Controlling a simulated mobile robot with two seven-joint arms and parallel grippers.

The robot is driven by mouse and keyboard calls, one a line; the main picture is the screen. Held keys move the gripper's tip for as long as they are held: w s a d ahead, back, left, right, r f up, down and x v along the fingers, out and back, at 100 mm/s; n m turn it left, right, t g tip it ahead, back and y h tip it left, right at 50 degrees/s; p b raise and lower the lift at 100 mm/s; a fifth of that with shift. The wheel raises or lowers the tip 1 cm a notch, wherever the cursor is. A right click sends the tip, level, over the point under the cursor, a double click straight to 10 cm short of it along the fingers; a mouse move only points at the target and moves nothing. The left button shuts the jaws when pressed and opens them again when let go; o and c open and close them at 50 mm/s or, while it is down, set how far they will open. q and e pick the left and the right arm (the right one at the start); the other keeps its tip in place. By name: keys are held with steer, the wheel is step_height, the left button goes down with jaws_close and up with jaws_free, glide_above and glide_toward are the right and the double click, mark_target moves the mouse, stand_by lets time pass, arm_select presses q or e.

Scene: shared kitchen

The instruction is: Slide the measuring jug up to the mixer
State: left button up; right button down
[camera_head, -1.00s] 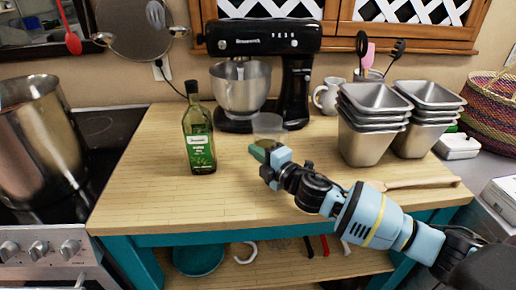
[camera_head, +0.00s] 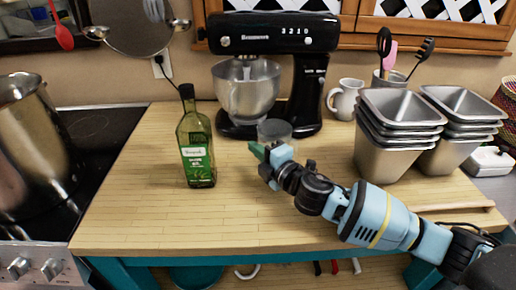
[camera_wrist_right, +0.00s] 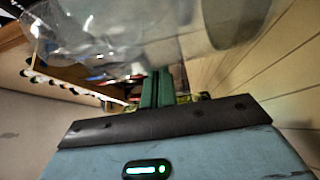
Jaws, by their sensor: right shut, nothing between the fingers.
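The measuring jug (camera_head: 274,130) is a small clear vessel standing upright on the wooden worktop. It stands in front of the base of the black mixer (camera_head: 277,34), just right of the steel mixing bowl (camera_head: 246,90). I cannot tell whether jug and mixer touch. My right gripper (camera_head: 256,150) has green fingers, shut and empty, low over the worktop on the near side of the jug. The gap to the jug is too small to judge. In the right wrist view, the shut fingers (camera_wrist_right: 158,90) point towards blurred clear material above them. My left gripper is not in view.
A green oil bottle (camera_head: 196,145) stands left of the gripper. Stacked metal tins (camera_head: 395,125), a white pitcher (camera_head: 345,100) and a utensil holder (camera_head: 388,82) stand to the right. A steel pot (camera_head: 30,140) is on the stove. The front left worktop is clear.

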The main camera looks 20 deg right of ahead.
steer(key=shift+s+d, duration=0.1)
steer(key=shift+d, duration=0.25)
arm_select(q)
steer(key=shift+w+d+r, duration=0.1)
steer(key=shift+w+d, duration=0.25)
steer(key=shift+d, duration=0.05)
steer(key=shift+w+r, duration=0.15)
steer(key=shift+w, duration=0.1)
arm_select(e)
steer(key=shift+d, duration=1.75)
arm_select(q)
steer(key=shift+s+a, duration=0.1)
arm_select(e)
steer(key=shift+a, duration=0.1)
